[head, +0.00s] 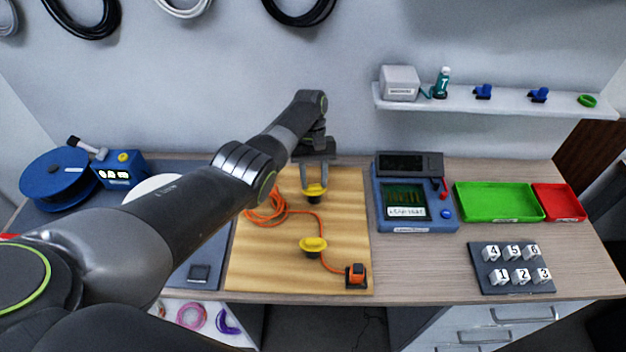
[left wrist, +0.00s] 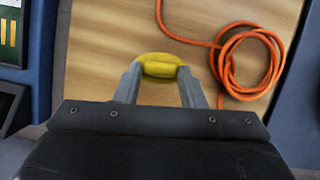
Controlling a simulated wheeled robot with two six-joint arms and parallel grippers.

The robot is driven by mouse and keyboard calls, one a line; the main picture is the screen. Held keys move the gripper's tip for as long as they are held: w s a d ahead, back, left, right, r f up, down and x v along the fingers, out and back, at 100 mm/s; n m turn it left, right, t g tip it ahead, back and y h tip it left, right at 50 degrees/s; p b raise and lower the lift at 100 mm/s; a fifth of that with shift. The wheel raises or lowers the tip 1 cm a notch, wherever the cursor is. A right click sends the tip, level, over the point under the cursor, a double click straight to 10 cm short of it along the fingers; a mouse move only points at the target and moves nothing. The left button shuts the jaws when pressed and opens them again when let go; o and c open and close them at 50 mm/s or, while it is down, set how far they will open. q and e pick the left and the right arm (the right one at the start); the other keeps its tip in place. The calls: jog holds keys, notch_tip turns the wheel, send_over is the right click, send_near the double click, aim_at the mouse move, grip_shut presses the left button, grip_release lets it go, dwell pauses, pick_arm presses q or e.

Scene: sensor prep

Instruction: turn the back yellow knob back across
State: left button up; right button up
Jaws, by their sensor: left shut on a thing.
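The back yellow knob (head: 314,191) stands on the wooden board (head: 260,270). My left gripper (head: 314,184) reaches down on it from behind, with a finger at each side of its grip bar. In the left wrist view the yellow knob (left wrist: 160,68) sits between the fingertips of the left gripper (left wrist: 160,75), which is shut on it. A second yellow knob (head: 312,245) stands nearer the front of the board, with its bar lying about left to right and nothing touching it. My right gripper is not in view.
An orange cable (head: 272,208) lies coiled left of the back knob and runs to an orange plug block (head: 356,275) at the front right. A blue tester (head: 410,200) stands right of the board. Green (head: 497,203) and red trays (head: 560,203) and numbered cubes (head: 515,277) lie farther right.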

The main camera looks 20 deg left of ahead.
pick_arm(q)
jog(key=shift+w+r+m, duration=0.1)
jog(key=shift+m, duration=0.6)
jog(key=shift+y+b, duration=0.3)
jog(key=o, duration=1)
jog(key=shift+d, duration=0.1)
jog(key=shift+b+v, duration=2.55)
jog(key=shift+v, duration=3.45)
